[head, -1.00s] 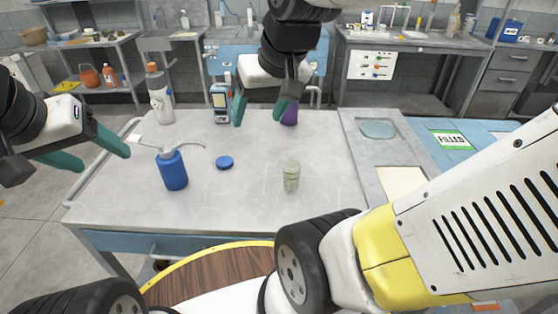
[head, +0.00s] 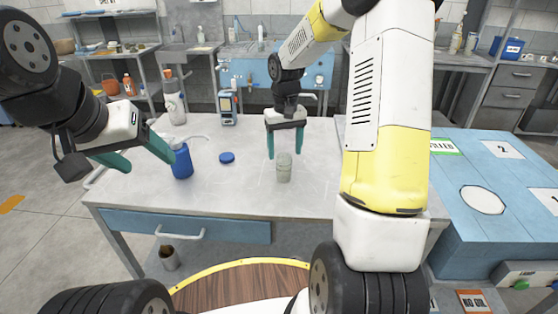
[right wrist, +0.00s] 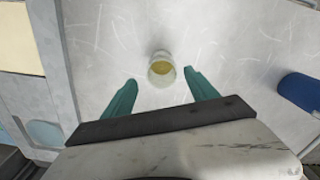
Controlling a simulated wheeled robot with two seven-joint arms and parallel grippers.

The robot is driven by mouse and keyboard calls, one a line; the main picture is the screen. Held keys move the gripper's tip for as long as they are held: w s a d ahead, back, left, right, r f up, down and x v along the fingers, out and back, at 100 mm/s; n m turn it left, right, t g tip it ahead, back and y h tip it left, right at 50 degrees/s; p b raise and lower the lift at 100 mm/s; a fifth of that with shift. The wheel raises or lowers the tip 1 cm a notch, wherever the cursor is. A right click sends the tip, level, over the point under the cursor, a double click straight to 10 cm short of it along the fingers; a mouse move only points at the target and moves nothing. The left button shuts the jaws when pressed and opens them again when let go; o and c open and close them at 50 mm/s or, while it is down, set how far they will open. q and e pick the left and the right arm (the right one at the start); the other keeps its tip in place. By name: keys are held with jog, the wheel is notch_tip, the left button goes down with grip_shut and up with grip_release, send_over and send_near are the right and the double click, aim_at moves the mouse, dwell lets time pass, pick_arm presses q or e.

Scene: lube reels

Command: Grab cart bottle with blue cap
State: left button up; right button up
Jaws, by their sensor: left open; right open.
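A small translucent bottle (head: 284,170) stands upright on the cart top (head: 245,190). Its open mouth and yellowish inside show in the right wrist view (right wrist: 161,70). In the right wrist view the bottle sits between and slightly beyond the fingertips; contact cannot be told. My left gripper (head: 149,163) is open and empty at the cart's left edge.
A blue pump bottle (head: 182,163) stands near my left gripper. A blue table (head: 490,160) adjoins on the right. The cart's front middle is clear.

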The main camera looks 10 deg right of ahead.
aim_at(284, 167)
jog(key=f, duration=0.7)
jog(key=shift+s+a, duration=0.15)
jog(key=shift+s, duration=0.1)
jog(key=shift+r, duration=0.1)
grip_shut()
